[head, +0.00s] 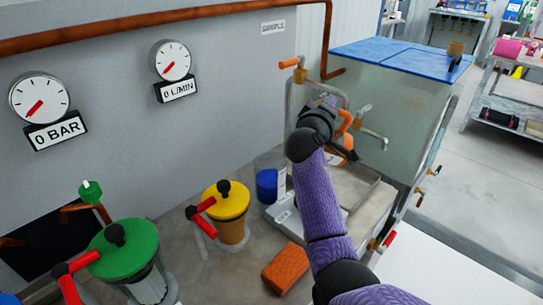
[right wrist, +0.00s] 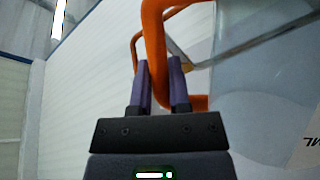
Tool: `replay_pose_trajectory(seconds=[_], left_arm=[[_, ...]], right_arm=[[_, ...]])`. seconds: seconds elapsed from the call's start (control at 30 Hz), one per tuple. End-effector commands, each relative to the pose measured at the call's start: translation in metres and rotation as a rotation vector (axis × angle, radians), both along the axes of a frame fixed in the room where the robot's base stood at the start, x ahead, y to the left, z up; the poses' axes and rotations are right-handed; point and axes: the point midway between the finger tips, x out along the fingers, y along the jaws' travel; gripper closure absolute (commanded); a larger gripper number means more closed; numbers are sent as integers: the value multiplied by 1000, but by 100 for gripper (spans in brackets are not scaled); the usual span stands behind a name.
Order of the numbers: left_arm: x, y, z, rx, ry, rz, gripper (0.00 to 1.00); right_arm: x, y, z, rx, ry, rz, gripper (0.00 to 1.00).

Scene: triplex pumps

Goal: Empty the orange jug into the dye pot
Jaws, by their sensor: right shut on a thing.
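The orange jug (head: 346,143) is mostly hidden behind my right gripper in the head view, near the taps at the clear tank. My right gripper (head: 326,112) is shut on its orange handle, which shows between the two purple fingers in the right wrist view (right wrist: 154,60). I cannot tell how far the jug is tilted. A small blue pot (head: 267,186) stands on the bench left of my right forearm; it may be the dye pot, but nothing in view labels it. My left gripper is not in view.
Taps and pipes (head: 300,72) stand close around the jug, beside the blue-lidded tank (head: 405,85). A sink tray (head: 362,195) lies below. Yellow-lidded (head: 232,203) and green-lidded (head: 125,250) pots with red handles and an orange-brown block (head: 286,268) occupy the bench.

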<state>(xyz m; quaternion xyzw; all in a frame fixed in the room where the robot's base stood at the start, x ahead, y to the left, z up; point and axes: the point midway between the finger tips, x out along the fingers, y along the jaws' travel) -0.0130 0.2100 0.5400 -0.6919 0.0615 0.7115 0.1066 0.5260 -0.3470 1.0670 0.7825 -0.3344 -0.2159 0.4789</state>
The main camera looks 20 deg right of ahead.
Motion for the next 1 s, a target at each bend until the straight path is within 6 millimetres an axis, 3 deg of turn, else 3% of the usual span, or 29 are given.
replay_pose_trajectory(seconds=[0.17,0.5,0.63,0.77,0.9,1.0], left_arm=[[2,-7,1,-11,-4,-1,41],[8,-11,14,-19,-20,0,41],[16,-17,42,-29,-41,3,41],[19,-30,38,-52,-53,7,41],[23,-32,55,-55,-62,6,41],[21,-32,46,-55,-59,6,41]], right_arm=[[-3,-9,-10,84,-33,-1,100],[-19,-46,-61,482,-201,-8,100],[-29,-68,-60,630,-269,-13,100],[-35,-83,-88,747,-320,-16,100],[-43,-102,-97,921,-398,-20,100],[-44,-106,-116,992,-429,-21,100]])
